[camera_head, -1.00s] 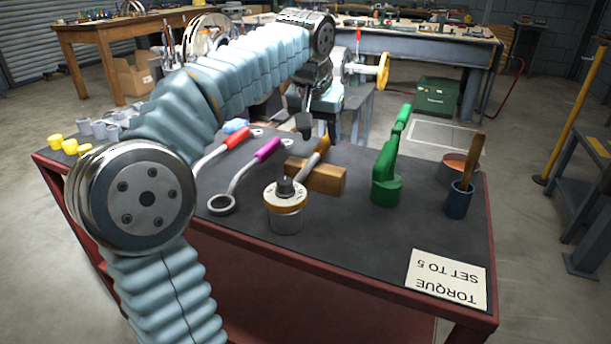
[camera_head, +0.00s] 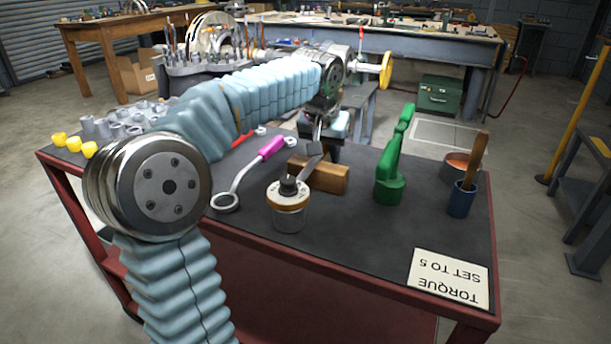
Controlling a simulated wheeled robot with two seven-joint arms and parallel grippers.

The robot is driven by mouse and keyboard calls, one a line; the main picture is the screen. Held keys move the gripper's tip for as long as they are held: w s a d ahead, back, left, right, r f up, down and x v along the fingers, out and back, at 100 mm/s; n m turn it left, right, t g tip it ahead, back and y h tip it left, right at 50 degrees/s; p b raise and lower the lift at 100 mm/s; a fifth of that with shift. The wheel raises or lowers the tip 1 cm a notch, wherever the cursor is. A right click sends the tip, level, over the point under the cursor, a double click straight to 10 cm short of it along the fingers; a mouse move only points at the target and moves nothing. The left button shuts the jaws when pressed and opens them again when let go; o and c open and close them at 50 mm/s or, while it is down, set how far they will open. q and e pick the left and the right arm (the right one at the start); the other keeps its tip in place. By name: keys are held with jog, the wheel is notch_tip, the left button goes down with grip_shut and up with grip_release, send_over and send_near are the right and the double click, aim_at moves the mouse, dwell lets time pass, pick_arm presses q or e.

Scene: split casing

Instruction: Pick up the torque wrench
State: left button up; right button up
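Two ring-ended wrenches lie on the black-topped bench (camera_head: 340,235): one with a magenta handle (camera_head: 272,148), one with a red handle (camera_head: 243,139) mostly behind my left arm. I cannot tell which, if either, is the torque wrench. A silver jar-like part (camera_head: 289,217) has a tan ring and dark knob on top. A grey bar (camera_head: 312,158) slopes from near the knob over a wooden block (camera_head: 330,178); whether it is a tool handle or a gripper finger is unclear. My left gripper (camera_head: 322,136) hangs just behind the block, its fingertips poorly visible. My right gripper is out of view.
A green tool-like object (camera_head: 391,175) stands right of the block. A blue cup (camera_head: 461,200) with a wooden handle and an orange-filled bowl (camera_head: 458,165) are at the right. A torque note (camera_head: 449,277) lies at the front right; yellow caps (camera_head: 74,144) sit far left.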

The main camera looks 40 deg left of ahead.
pick_arm(q)
grip_shut()
jog(key=shift+r, duration=0.1)
jog(key=shift+r, duration=0.15)
notch_tip(320, 180, up, 2)
jog(key=shift+w+r, duration=0.1)
jog(key=shift+r, duration=0.05)
jog(key=s+r, duration=1)
jog(key=s, duration=0.4)
jog(key=shift+a+b, duration=0.3)
jog(key=shift+b, duration=0.05)
jog(key=shift+s+r, duration=0.1)
